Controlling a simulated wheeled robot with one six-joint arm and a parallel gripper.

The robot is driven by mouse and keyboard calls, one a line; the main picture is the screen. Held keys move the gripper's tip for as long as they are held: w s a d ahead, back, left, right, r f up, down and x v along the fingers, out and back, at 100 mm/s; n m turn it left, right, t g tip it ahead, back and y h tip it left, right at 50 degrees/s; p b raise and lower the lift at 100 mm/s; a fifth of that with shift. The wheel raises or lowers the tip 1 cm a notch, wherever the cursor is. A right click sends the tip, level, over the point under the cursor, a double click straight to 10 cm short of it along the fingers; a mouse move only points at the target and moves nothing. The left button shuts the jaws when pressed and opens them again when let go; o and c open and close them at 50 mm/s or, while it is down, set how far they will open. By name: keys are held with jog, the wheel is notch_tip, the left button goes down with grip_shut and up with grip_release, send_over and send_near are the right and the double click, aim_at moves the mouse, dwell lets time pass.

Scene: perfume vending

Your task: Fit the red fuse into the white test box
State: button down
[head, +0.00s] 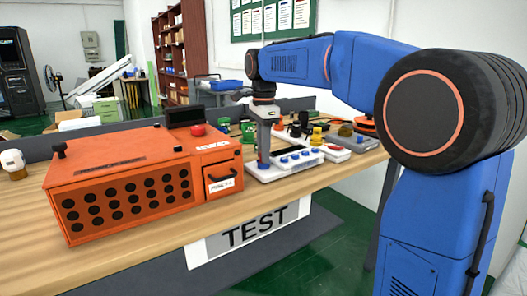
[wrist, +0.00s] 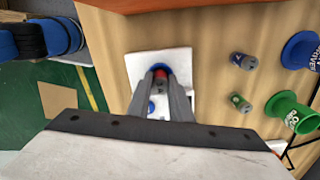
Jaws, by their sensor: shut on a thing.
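My gripper (head: 264,148) points down over the left end of the white test box (head: 268,176) on the wooden table. The box has a dark panel and several blue knobs. In the wrist view my gripper (wrist: 162,76) is shut on the red fuse (wrist: 161,71), of which only a small part shows between the fingertips. A blue ring or socket shows around the fuse at the white box (wrist: 180,57). I cannot tell how deep the fuse sits in it, as the fingers hide its lower part.
An orange case (head: 125,180) with round holes stands left of the box. Black, yellow and green items stand behind and to the right.

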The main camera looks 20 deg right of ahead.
jog(key=shift+f, duration=0.3)
jog(key=shift+s+f, duration=0.1)
jog(key=shift+f, duration=0.3)
jog(key=c, duration=1.6)
grip_release()
notch_tip(320, 180, up, 14)
jog(key=shift+f, duration=0.25)
jog(key=s+d+f+n+t, duration=0.1)
jog(key=s+f+n, duration=0.4)
jog(key=s+f, duration=0.5)
jog(key=s+d+f+n+t, duration=0.2)
jog(key=s+f+n, duration=0.4)
jog(key=s+f, duration=0.4)
jog(key=s+d+f+n+t, duration=0.1)
jog(key=s+d+f+n, duration=0.3)
jog(key=s+f, duration=0.6)
jog(key=shift+s+n+t, duration=0.4)
jog(key=shift+s+n, duration=0.8)
jog(key=shift+s, duration=0.4)
